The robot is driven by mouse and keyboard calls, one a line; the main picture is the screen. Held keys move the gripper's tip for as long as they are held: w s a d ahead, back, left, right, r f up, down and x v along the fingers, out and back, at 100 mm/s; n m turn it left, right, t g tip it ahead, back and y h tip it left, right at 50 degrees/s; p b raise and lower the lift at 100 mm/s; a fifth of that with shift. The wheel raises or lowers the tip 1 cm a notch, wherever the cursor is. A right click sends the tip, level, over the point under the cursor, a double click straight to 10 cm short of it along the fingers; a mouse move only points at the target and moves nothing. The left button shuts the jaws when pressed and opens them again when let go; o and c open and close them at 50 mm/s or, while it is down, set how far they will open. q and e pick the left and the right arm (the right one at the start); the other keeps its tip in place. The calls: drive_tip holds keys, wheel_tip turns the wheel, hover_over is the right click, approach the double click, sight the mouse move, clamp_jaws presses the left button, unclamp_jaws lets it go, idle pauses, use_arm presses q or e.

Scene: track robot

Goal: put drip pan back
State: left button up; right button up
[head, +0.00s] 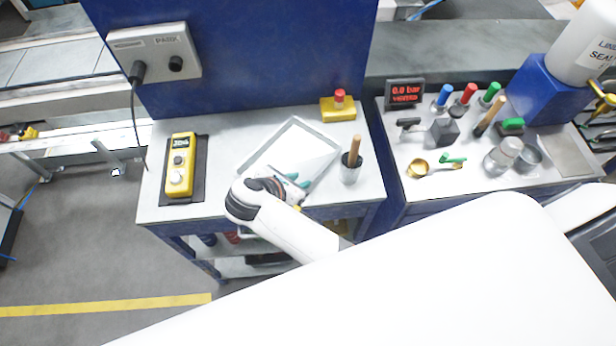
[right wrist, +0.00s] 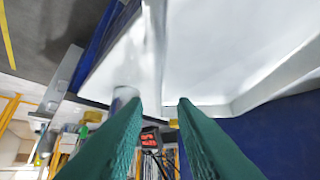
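A shallow tray with a grey rim and white inside, which looks like the drip pan (head: 300,150), lies flat on the left bench (head: 222,150). My right gripper (head: 295,181) is over the pan's near side, with its teal fingertips pointing right. In the right wrist view the two green fingers (right wrist: 160,102) stand apart with no object clearly between them. The pale surface with a raised edge (right wrist: 235,55) there seems to be the pan. I cannot tell whether a finger touches it. My left gripper is not in view.
A yellow control box (head: 180,165) lies left of the pan. A cup with a wooden-handled brush (head: 351,168) stands right of it, and a yellow box with a red button (head: 338,107) behind. Several tools and a gauge display (head: 404,93) crowd the right bench.

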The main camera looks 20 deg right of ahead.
drive_tip(key=shift+v, duration=1.8)
